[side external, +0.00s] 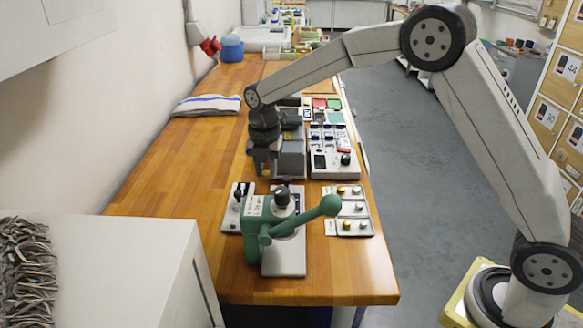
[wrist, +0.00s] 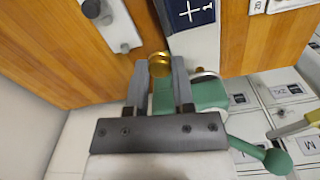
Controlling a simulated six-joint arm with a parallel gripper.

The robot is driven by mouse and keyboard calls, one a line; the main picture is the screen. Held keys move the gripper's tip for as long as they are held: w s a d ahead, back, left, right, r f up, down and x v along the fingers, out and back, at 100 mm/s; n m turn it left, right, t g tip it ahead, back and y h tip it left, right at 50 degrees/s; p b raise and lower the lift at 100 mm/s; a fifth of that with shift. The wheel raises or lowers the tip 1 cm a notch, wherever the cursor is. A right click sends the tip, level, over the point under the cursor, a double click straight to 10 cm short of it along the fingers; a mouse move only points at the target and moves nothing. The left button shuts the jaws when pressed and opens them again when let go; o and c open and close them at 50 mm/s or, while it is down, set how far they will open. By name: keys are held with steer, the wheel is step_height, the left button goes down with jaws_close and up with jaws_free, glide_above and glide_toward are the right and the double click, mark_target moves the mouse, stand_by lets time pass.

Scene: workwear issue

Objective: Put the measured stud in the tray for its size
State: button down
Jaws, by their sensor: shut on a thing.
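My gripper (side external: 262,168) hangs above the bench, just behind the green lever press (side external: 255,228) in the side view. In the wrist view the jaws (wrist: 157,82) are shut on a small round brass-coloured stud (wrist: 159,62) at their tips. The stud cannot be made out in the side view. Three small pale trays (side external: 331,227) stand in a row right of the press, with gold or silver pieces on them. Their size labels are too small to read in the side view. White labelled parts (wrist: 271,90) show at the right in the wrist view, with "2XL" and "M" readable.
The press's green lever ball (side external: 330,205) sticks up toward the trays. A plate with black knobs (side external: 238,208) stands left of the press. A grey device (side external: 291,158) and a white panel unit (side external: 335,165) stand behind.

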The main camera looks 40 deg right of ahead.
steer(key=s+d+m, duration=0.3)
steer(key=s+d, duration=0.4)
steer(key=s, duration=0.5)
steer(key=s+d+m, duration=0.3)
steer(key=s+d, duration=0.3)
steer(key=s, duration=0.6)
steer(key=shift+s+d+r+m, duration=0.2)
steer(key=shift+s+d+m, duration=0.15)
steer(key=shift+d+m, duration=0.05)
glide_above(344, 200)
steer(key=s+a, duration=0.2)
steer(key=shift+s+a+f, duration=0.1)
steer(key=shift+f, duration=2.25)
steer(key=shift+a+f, duration=0.1)
steer(key=shift+f, duration=2.2)
steer(key=shift+w+f, duration=0.2)
steer(key=shift+f, duration=1.65)
